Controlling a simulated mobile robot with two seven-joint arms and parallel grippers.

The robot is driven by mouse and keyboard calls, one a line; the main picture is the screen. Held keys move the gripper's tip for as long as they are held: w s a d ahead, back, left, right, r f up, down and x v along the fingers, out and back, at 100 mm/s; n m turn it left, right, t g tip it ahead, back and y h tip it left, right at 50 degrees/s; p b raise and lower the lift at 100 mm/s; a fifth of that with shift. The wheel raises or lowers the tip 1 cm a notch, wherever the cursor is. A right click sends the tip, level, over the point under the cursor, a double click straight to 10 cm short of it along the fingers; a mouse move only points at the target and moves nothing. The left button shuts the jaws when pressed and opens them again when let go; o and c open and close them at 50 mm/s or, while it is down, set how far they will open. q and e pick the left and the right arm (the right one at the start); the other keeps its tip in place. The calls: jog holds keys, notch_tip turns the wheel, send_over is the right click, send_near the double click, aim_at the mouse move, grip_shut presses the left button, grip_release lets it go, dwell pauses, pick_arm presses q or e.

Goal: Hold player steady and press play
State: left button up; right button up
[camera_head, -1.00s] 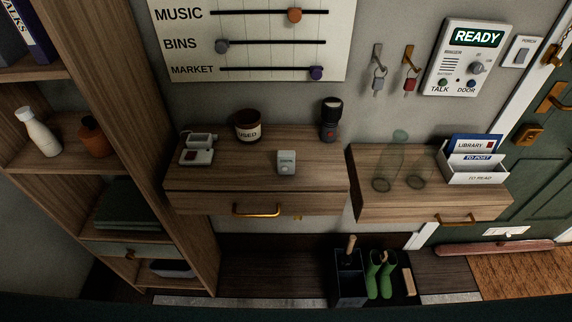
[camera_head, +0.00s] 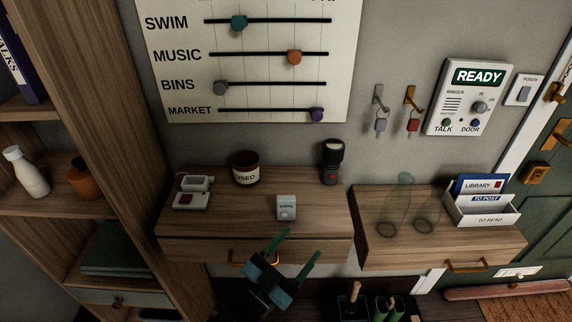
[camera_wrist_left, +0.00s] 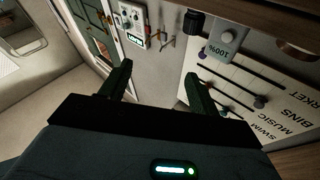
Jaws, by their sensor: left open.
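Two small pale devices lie on the wooden shelf, and I cannot tell for sure which is the player. My left gripper (camera_head: 299,244) is open and empty, in front of the shelf's front edge, below and apart from the grey box. My right gripper is in neither view.
A dark "USED" pot (camera_head: 246,168) and a black flashlight (camera_head: 332,162) stand at the shelf's back. On the right shelf are clear glass vessels (camera_head: 397,205) and a white letter rack (camera_head: 484,211). A drawer handle (camera_head: 240,258) projects below the shelf.

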pick_arm(q)
jog(key=s+d+r+m+g+h+b, duration=0.15)
jog(key=d+r+m+g, duration=0.25)
jog(key=d+m+g, duration=0.6)
jog(key=s+d+r+m+g+b, duration=0.1)
jog(key=s+d+r+m+g, duration=0.3)
jog(key=m+g, duration=1)
jog(key=w+a+r+t+y, duration=0.1)
jog(key=w+a+t+y, duration=0.1)
jog(key=w+a+y, duration=0.3)
jog(key=w+a+r+t+y+b, duration=0.1)
jog(key=w+a+r+t+y, duration=0.1)
jog(key=w+a+y, duration=0.3)
jog(key=w+a+r+m+t+y, duration=0.1)
jog(key=w+a+t+y, duration=0.3)
jog(key=w, duration=0.4)
jog(key=shift+a+r+y+b, duration=0.2)
jog(key=shift+a+y+b, duration=0.15)
jog(key=shift+a+y, duration=0.6)
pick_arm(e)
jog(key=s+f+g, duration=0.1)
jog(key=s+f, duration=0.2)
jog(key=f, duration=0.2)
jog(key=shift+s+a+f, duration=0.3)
